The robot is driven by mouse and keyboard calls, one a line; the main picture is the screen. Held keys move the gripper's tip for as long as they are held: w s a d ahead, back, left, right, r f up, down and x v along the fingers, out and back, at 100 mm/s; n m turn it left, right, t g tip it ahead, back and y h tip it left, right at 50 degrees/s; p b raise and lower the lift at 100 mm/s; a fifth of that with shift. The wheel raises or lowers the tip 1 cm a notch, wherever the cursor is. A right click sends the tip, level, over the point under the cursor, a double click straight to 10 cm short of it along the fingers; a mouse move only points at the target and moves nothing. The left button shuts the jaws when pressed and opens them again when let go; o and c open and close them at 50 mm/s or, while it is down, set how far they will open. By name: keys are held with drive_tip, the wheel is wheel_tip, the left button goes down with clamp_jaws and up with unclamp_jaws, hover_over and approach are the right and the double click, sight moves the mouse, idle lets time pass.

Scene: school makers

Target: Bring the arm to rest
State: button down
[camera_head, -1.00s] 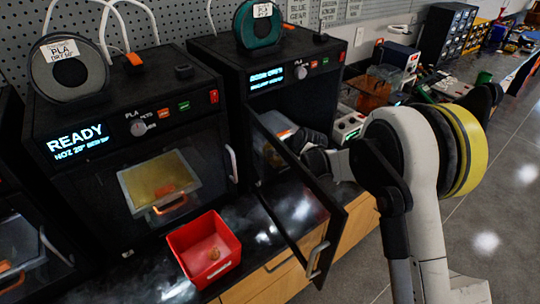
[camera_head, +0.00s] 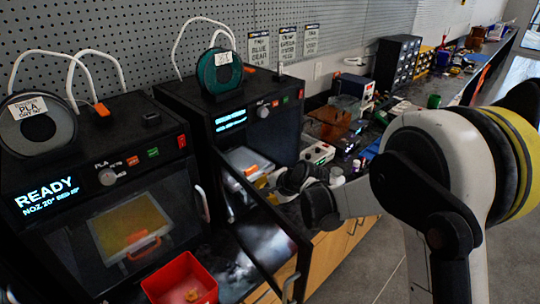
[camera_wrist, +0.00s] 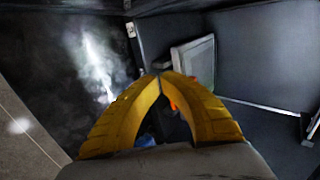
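My arm reaches in from the right in the head view, with its wrist in front of the open right-hand 3D printer (camera_head: 262,140). My gripper (camera_head: 262,182) is small and partly hidden there, at the printer's opening above the open door (camera_head: 265,235). In the wrist view my gripper's two yellow fingers (camera_wrist: 163,76) meet at their tips, with no object seen held between them. A pale plate with an orange part (camera_head: 250,165) sits inside the printer behind the gripper. It also shows in the wrist view as a pale panel (camera_wrist: 193,65).
The open dark door stands out into the room close below my wrist. A red bin (camera_head: 182,283) with a small orange-brown item stands before the closed left printer (camera_head: 90,190). A white-and-grey device (camera_head: 318,153) and bench clutter lie just beyond my wrist. Floor is clear at right.

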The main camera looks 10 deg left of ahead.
drive_tip(key=s+d+r+n+t+h, duration=0.1)
drive_tip(key=s+d+r+n+h, duration=0.1)
drive_tip(key=s+d+r, duration=0.6)
drive_tip(key=s+d+r+n+h, duration=0.15)
drive_tip(key=s+d+r, duration=0.3)
drive_tip(key=d, duration=0.55)
drive_tip(key=s+d+n+h, duration=0.4)
drive_tip(key=s+d, duration=1)
drive_tip(key=s, duration=0.4)
drive_tip(key=shift+a, duration=0.15)
